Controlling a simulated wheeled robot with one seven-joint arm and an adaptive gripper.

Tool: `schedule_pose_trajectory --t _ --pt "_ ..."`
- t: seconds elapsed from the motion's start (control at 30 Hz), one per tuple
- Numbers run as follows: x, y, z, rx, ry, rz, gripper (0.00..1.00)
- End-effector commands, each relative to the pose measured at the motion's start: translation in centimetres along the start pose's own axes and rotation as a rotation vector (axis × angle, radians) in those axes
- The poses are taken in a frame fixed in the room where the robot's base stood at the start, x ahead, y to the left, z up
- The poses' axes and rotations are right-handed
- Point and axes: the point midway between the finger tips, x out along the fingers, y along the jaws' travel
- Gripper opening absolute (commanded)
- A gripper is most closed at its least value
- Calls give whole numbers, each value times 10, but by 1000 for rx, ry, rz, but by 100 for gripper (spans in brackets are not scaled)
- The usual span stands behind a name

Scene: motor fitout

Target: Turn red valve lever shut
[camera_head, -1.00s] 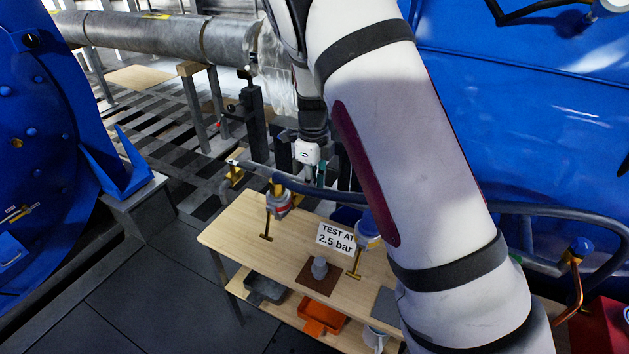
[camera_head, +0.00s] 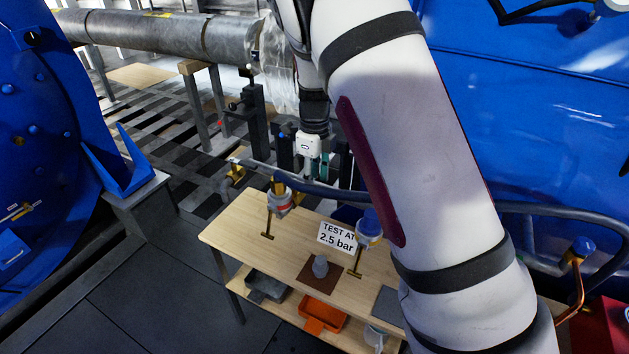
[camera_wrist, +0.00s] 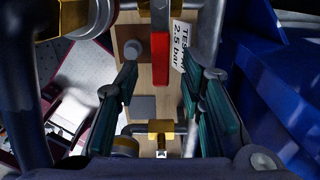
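The red valve lever (camera_wrist: 160,58) shows in the wrist view as a flat red bar, upright in the picture, above the wooden bench. My gripper (camera_wrist: 158,72) is open, with one teal-padded finger on each side of the lever. There are gaps between lever and fingers, and I see no contact. A brass fitting (camera_wrist: 160,128) lies lower, between the finger bases; I cannot tell if it belongs to the lever's valve. In the head view my gripper (camera_head: 320,164) is small and partly hidden by my arm, and I cannot make out the lever.
The wooden bench (camera_head: 238,226) carries a "TEST AT 2.5 bar" sign (camera_head: 337,238) and grey-and-brass gauges (camera_head: 281,197). A dark hose (camera_head: 310,190) runs behind them. Blue machinery (camera_head: 560,110) stands at the right, and a blue flanged housing (camera_head: 40,150) at the left. Dark floor is clear at front left.

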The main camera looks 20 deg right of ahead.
Motion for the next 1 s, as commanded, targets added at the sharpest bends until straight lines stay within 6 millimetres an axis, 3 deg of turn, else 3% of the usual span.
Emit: schedule_pose_trajectory --t 0.3,0.5,1.0 --pt "-65 0 1 -2 -4 -2 36" --pt "-93 0 0 1 -2 0 36" --pt "-104 0 0 1 0 1 36"
